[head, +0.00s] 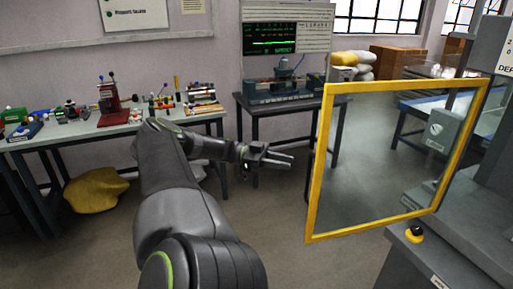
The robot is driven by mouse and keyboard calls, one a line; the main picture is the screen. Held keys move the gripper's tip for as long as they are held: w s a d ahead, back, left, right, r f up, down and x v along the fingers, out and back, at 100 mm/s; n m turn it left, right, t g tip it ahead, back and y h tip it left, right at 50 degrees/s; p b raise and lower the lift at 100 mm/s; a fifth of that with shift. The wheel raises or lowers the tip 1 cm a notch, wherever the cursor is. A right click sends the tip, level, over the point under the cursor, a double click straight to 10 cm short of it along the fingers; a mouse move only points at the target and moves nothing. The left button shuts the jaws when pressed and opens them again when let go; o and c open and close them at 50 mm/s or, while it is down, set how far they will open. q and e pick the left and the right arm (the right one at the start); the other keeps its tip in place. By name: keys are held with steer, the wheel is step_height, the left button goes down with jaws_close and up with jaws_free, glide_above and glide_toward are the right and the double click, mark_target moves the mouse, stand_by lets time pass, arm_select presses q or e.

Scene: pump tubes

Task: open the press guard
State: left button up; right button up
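The press guard (318,165) is a see-through panel in a yellow frame, at the right of the head view. Its right side is beside the grey press (490,130), and the panel reaches out to the left from there. I cannot tell how far it is swung. My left gripper (287,160) is to the left of the guard's left bar, apart from it in the picture. Its two fingers point right with a gap between them, and nothing is held. My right gripper is not in view.
A yellow-and-black button (414,234) sits on the grey press base below the guard. A bench with tools (130,125) stands at the back left. A dark table (290,103) with a machine stands behind my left gripper. Open floor (290,215) lies left of the guard.

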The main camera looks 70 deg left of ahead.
arm_select(q)
steer(key=b+v, duration=0.2)
steer(key=v, duration=0.7)
steer(key=shift+s+a, duration=0.1)
steer(key=shift+s, duration=0.05)
